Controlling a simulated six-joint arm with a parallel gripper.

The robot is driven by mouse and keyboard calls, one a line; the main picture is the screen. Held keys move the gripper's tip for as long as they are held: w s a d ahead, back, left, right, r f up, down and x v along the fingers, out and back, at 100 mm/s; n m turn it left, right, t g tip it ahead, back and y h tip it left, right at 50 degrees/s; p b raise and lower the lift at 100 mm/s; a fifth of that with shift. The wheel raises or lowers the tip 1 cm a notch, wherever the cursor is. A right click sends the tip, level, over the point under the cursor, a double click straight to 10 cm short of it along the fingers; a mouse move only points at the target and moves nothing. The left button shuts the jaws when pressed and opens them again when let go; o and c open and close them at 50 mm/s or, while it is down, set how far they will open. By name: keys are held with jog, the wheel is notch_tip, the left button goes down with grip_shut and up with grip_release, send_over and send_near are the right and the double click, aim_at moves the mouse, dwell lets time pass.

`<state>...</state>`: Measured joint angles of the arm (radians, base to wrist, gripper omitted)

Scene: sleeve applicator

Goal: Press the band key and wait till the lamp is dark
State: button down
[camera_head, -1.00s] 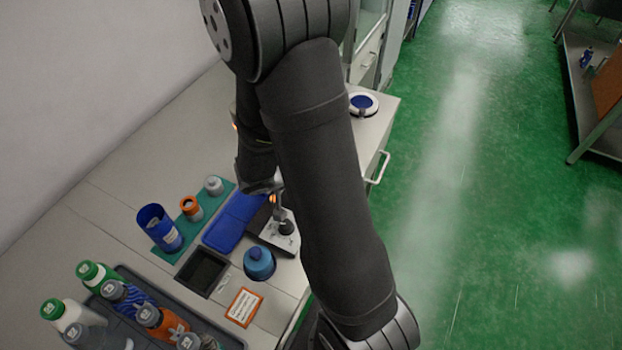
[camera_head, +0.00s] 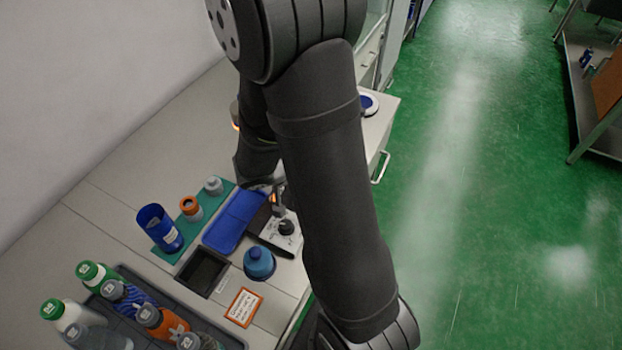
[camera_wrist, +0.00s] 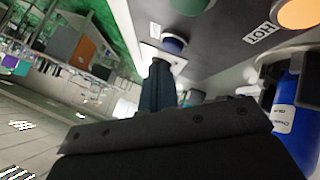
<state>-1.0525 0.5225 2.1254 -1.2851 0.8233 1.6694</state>
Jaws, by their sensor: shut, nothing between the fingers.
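The applicator (camera_head: 283,240), a pale base with a dark knob, stands on the bench in the head view, partly behind my arm. A small orange spot beside it may be its lamp; I cannot tell whether it is lit. My gripper (camera_wrist: 159,66) is shut and empty in the wrist view. Its fingertips appear just below a dark blue round part (camera_wrist: 173,43) on a dark panel (camera_wrist: 222,30); contact cannot be told. An orange disc (camera_wrist: 298,12) is near a "HOT" label (camera_wrist: 262,32). Which part is the band key is unclear. My arm hides most of the gripper in the head view.
A blue tray (camera_head: 232,222), a blue cup (camera_head: 160,228) and a blue-topped bottle (camera_head: 259,264) stand near the applicator. A dark tray (camera_head: 215,330) with several bottles is at the front left. An orange-bordered card (camera_head: 244,307) lies nearby. The bench at the back left is clear.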

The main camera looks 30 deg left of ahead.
jog(key=shift+r, duration=2.5)
jog(key=shift+f, duration=0.15)
dwell(4.6)
jog(key=shift+r, duration=2.05)
